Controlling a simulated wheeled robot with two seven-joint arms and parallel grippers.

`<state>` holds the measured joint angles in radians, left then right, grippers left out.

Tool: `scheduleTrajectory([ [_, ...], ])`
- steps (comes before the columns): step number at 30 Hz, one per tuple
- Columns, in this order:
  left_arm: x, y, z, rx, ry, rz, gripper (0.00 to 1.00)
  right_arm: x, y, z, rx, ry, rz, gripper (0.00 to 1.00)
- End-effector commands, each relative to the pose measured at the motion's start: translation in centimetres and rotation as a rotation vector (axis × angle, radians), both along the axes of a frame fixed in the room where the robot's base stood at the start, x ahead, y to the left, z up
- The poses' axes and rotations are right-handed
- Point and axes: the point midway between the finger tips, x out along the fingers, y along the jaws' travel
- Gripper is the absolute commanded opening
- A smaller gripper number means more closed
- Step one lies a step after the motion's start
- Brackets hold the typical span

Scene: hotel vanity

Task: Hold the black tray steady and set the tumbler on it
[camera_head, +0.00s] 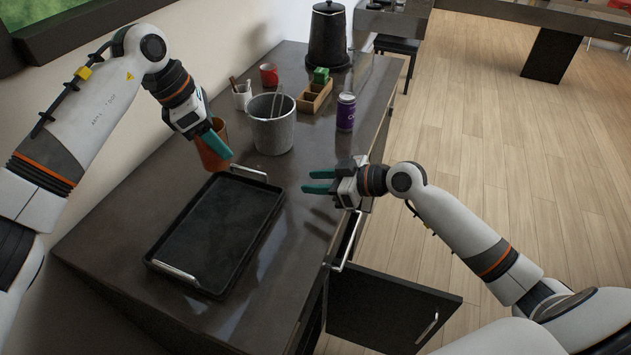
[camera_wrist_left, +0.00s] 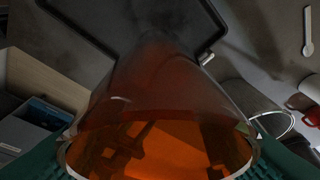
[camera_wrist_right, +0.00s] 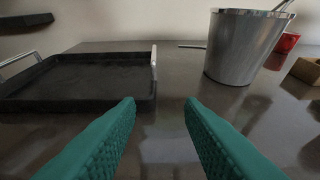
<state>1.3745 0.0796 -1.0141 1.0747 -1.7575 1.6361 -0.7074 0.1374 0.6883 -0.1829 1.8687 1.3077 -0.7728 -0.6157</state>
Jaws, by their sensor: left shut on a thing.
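The black tray (camera_head: 215,235) lies empty on the dark counter, with a metal handle at each end; it also shows in the right wrist view (camera_wrist_right: 80,82). The tumbler (camera_head: 211,152) is orange-brown and see-through. My left gripper (camera_head: 217,143) is shut on the tumbler beyond the tray's far end; the tumbler fills the left wrist view (camera_wrist_left: 155,100). Whether its base touches the counter I cannot tell. My right gripper (camera_head: 318,181) is open and empty, right of the tray and apart from it; its two fingers (camera_wrist_right: 160,110) show nothing between them.
A grey metal bucket (camera_head: 273,132) with tongs stands close to the tumbler. Behind are a red mug (camera_head: 269,75), a wooden box (camera_head: 315,97), a purple can (camera_head: 346,112) and a black canister (camera_head: 328,38). An open drawer or door (camera_head: 385,310) juts out at the counter's front.

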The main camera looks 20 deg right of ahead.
Motion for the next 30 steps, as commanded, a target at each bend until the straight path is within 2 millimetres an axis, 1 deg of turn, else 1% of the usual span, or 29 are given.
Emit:
scheduleTrajectory([
  [1,0.0,0.0,0.1,-0.001,-0.001,0.0,0.21,-0.1,0.6,0.2,0.005,-0.005,0.013,0.34],
  [5,0.0,0.0,0.0,-0.001,-0.001,-0.001,0.21,0.3,1.5,-0.1,0.008,-0.01,0.023,0.34],
  [8,0.0,0.0,0.0,-0.001,-0.001,0.0,0.21,1.3,2.4,-0.6,0.009,-0.01,0.022,0.34],
  [15,0.0,0.0,0.1,-0.001,-0.001,0.0,0.21,4.4,5.5,-2.4,0.011,-0.008,0.021,0.34],
  [19,0.0,0.0,0.1,-0.001,-0.001,-0.001,0.21,5.8,6.9,-3.2,0.008,-0.008,0.022,0.34],
  [24,0.0,0.0,0.1,-0.001,-0.001,-0.001,0.21,7.1,8.1,-4.0,0.006,-0.008,0.02,0.34],
  [30,0.0,0.0,0.1,-0.001,-0.001,-0.001,0.21,7.6,8.6,-4.4,0.005,-0.007,0.02,0.34],
])
